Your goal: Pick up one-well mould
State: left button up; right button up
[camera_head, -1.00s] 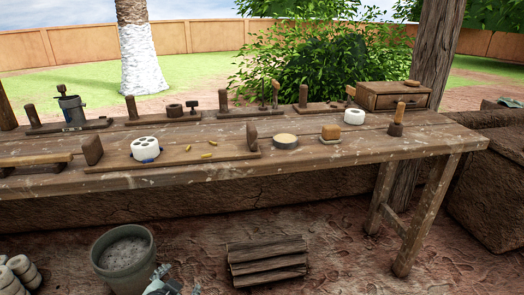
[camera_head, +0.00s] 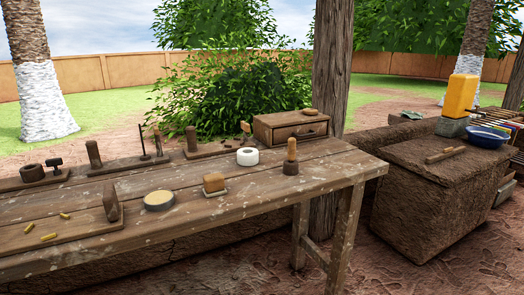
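A round white block (camera_head: 247,157) with a single dark opening in its top, which looks like the one-well mould, stands upright on the wooden workbench (camera_head: 215,208), towards its back right. It is in front of a small wooden drawer box and left of a wooden-handled tool. Nothing touches or covers it. Neither of my grippers shows in the head view.
A handled tool (camera_head: 291,157), an orange-brown block (camera_head: 214,184), a round dish (camera_head: 159,201) and a drawer box (camera_head: 290,128) are on the bench. A wooden post (camera_head: 332,70) rises behind. A mud block (camera_head: 428,190) and blue bowl (camera_head: 487,137) are at right.

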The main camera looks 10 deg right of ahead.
aim_at(246, 156)
jog(key=i+l, duration=0.2)
jog(key=l, duration=0.15)
jog(key=i+l, duration=0.2)
jog(key=l, duration=0.2)
jog(key=i+l, duration=0.2)
jog(key=l, duration=0.15)
